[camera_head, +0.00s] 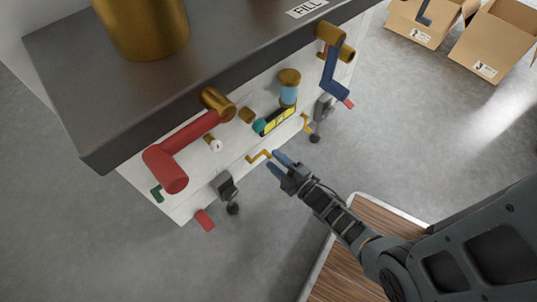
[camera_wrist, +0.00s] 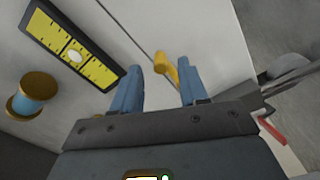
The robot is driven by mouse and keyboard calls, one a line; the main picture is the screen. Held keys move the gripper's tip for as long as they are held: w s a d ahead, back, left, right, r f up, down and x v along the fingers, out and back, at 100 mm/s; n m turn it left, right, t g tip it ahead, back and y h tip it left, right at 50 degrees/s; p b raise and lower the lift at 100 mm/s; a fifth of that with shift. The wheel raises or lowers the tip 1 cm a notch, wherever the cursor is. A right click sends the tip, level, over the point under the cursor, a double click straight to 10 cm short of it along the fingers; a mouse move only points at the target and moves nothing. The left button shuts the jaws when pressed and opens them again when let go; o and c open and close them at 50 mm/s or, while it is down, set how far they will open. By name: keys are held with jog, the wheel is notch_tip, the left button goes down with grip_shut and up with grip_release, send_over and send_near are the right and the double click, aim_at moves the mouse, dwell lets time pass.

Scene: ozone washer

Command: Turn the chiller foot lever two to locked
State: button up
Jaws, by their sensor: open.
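Two foot levers with red ends show low on the white cabinet in the head view: one at the near left (camera_head: 204,220) and one at the far right (camera_head: 348,103). I cannot tell which is number two. My gripper (camera_head: 275,160) is open and empty, low in front of the cabinet between the two levers and apart from both. In the wrist view its blue fingers (camera_wrist: 157,92) are spread, with a yellow handle (camera_wrist: 167,68) seen between and beyond them. A red lever (camera_wrist: 271,131) shows at the right of the wrist view, partly hidden by dark parts.
Cardboard boxes (camera_head: 490,45) stand at the back right. Grey floor is clear between.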

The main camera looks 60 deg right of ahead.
aim_at(268, 153)
jog(key=shift+x, duration=1.95)
jog(key=shift+c, duration=0.2)
jog(key=shift+w+r, duration=0.1)
grip_shut()
